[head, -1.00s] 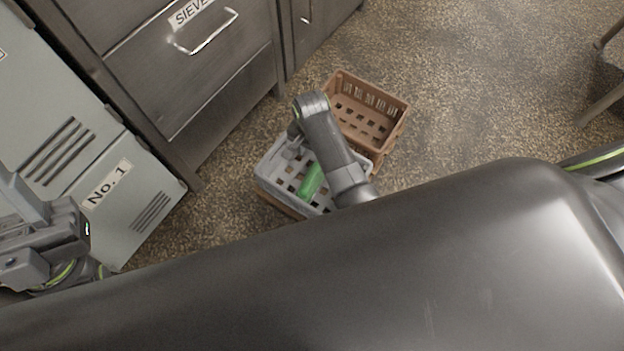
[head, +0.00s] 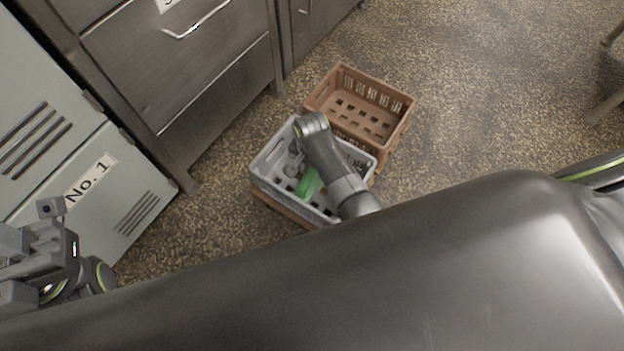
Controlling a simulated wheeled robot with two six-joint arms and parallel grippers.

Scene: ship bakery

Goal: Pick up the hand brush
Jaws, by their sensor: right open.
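A green object (head: 309,184), which looks like the hand brush, lies in a grey crate (head: 268,181) on the floor. My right arm passes over the crate and hides part of the green object and of the crate's inside. My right gripper (head: 293,165) points down into the crate, left of the green object. It is open and mostly hidden by the arm; I cannot tell whether it touches the green object. My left gripper (head: 50,235) is at the left edge, away from the crate, and its jaws are not clear.
A brown crate (head: 400,127) stands just behind the grey one and looks empty. Another brown rim shows under the grey crate. Metal drawers (head: 185,75) and a grey cabinet marked No. 1 (head: 120,205) stand left.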

